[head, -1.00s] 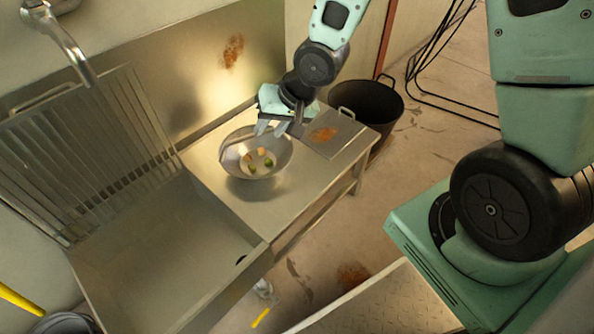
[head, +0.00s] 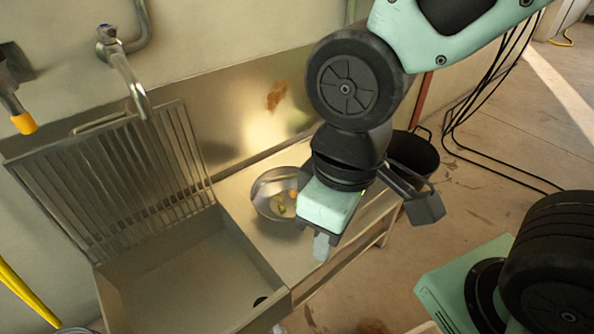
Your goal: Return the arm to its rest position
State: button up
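My gripper (head: 372,228) hangs in the middle of the head view, close to the camera. Its two fingers are spread wide apart and nothing shows between them. It is above and in front of the steel counter, to the right of a metal bowl. My forearm reaches in from the upper right.
A steel sink (head: 190,275) with a raised slatted rack (head: 115,185) lies left of the counter (head: 283,250). A tap (head: 128,75) juts from the wall above. A dark pot (head: 415,160) stands on the floor behind my wrist. Open floor (head: 480,215) lies to the right.

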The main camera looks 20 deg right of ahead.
notch_tip(320, 180, up, 34)
jog(key=p, duration=3.3)
jog(key=shift+f, duration=0.2)
